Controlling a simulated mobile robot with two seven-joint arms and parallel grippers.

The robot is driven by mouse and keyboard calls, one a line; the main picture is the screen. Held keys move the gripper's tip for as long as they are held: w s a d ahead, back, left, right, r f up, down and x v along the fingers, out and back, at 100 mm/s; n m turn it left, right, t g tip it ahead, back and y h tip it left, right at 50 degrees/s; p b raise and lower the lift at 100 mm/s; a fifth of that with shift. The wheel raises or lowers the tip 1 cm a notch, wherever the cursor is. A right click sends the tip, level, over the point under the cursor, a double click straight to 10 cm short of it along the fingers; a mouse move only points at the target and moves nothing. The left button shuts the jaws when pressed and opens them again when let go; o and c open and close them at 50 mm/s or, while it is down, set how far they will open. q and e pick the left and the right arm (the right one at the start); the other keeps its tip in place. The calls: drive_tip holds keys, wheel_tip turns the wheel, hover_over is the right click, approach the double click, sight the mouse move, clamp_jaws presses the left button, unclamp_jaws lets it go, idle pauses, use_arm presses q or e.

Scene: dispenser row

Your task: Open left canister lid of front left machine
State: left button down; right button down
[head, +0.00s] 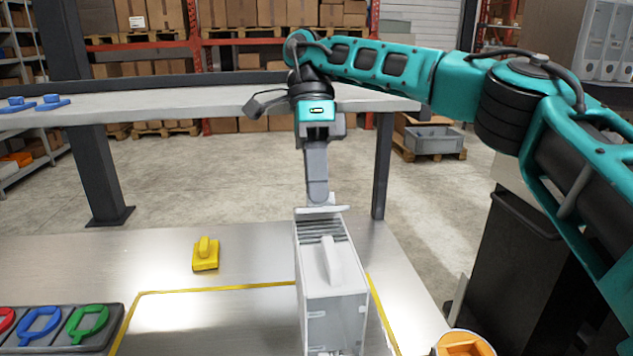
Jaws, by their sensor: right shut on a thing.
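A white, box-shaped canister (335,300) stands on the metal table. A raised white grip (331,262) runs along its top. At the far end of the top is a dark striped area, and behind it a pale plate-like piece (321,210), which may be part of the lid. My right gripper (317,196) points down at this far end, with its fingers shut on the pale piece. The fingertips partly hide what they hold, so I cannot tell how far the lid is open. My left gripper is not in view.
A yellow block with a handle (205,254) sits on the table. A dark tray (70,328) holds red, blue and green rings at lower left. An orange round container (463,344) is at lower right.

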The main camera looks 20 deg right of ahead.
drive_tip(key=c, duration=1.2)
unclamp_jaws()
drive_tip(key=shift+o, duration=0.2)
drive_tip(key=shift+s+f, duration=0.1)
